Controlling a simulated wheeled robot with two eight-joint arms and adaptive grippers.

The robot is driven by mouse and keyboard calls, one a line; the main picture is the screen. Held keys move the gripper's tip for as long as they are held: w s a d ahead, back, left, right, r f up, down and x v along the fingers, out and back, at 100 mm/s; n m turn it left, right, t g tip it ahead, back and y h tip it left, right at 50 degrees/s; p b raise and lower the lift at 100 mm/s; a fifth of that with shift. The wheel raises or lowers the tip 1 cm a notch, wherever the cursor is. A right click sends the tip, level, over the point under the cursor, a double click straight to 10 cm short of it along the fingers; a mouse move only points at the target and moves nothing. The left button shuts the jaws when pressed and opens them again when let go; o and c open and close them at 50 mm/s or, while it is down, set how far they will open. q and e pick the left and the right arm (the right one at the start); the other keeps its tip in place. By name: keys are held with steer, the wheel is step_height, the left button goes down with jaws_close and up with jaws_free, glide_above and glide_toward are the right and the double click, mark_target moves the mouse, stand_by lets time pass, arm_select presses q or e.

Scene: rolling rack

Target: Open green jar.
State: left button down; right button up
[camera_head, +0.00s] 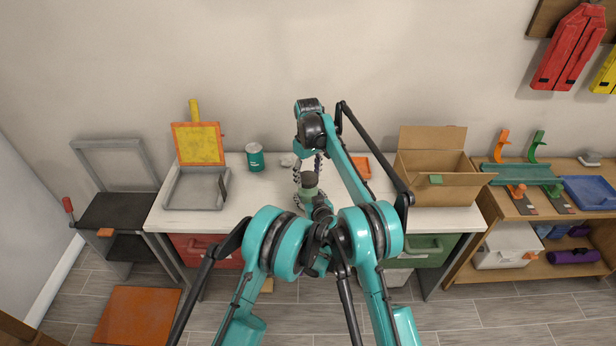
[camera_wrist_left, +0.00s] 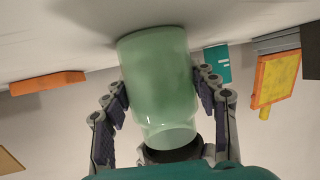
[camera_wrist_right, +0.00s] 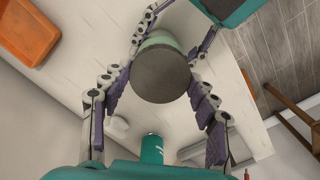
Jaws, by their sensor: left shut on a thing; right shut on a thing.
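The pale green jar (camera_head: 309,191) stands upright on the white table, with a dark round lid (camera_head: 308,177) on top. In the left wrist view, which is upside down, the jar body (camera_wrist_left: 160,85) sits between the pads of my left gripper (camera_wrist_left: 162,92), shut on it from the sides. In the right wrist view, my right gripper (camera_wrist_right: 160,85) reaches down from above, its fingers on both sides of the dark lid (camera_wrist_right: 160,74), shut on it. In the head view my arms partly hide the jar and both grippers.
A teal can (camera_head: 255,157) stands to the left on the table (camera_head: 240,205), near a grey tray (camera_head: 195,195). A small whitish object (camera_head: 289,160) and an orange tray (camera_head: 362,167) lie behind the jar. An open cardboard box (camera_head: 440,190) stands at the right.

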mark_target(308, 178)
steer(key=shift+r, duration=1.8)
arm_select(q)
steer(key=shift+c, duration=2)
jaws_free()
